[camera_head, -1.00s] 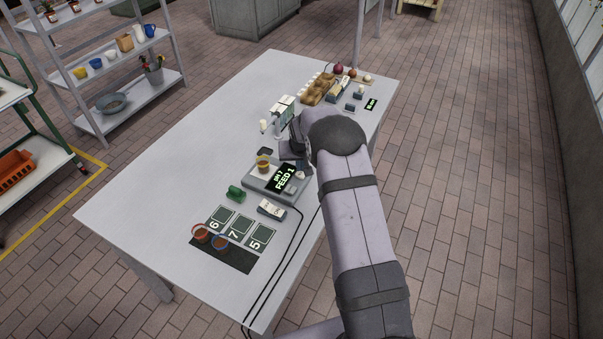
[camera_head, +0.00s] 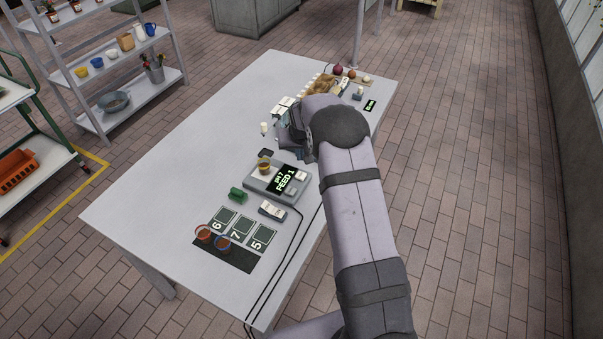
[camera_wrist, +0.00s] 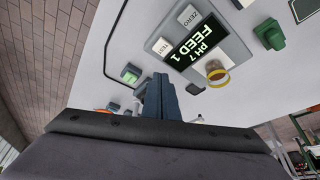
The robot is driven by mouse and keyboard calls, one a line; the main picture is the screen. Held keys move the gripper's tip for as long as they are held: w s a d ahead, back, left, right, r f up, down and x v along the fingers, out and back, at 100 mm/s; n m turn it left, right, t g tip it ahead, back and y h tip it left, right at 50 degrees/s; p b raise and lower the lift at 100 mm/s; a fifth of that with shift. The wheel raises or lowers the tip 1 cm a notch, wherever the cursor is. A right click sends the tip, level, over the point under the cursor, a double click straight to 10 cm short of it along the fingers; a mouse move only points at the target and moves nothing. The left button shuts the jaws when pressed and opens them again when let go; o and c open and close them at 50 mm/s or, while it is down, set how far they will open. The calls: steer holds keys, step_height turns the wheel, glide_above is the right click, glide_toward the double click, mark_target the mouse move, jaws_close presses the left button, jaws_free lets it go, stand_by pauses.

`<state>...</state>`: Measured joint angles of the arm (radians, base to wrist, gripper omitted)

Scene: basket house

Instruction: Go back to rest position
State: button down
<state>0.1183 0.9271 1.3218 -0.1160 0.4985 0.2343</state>
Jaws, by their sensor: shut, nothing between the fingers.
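My gripper (camera_head: 284,139) is over the right side of the white table (camera_head: 165,200), beyond the scale. In the wrist view its fingers (camera_wrist: 163,92) are together with nothing between them. The grey scale (camera_head: 262,182) has a dark display reading "pH 7 FEED 1". A small yellow-rimmed cup (camera_head: 265,165) stands on the scale's plate; it also shows in the wrist view (camera_wrist: 216,75). My wrist and arm hide part of the table behind them.
A dark mat with cards 6, 7 and 5 (camera_head: 238,230) holds two small cups (camera_head: 204,233) at the near end. A green object (camera_head: 238,195) lies beside the scale. Several items, including a brown carton (camera_head: 322,86), stand at the far end. The table's left side is clear.

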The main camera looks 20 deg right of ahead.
steer(key=shift+f, duration=0.1)
stand_by(0.3)
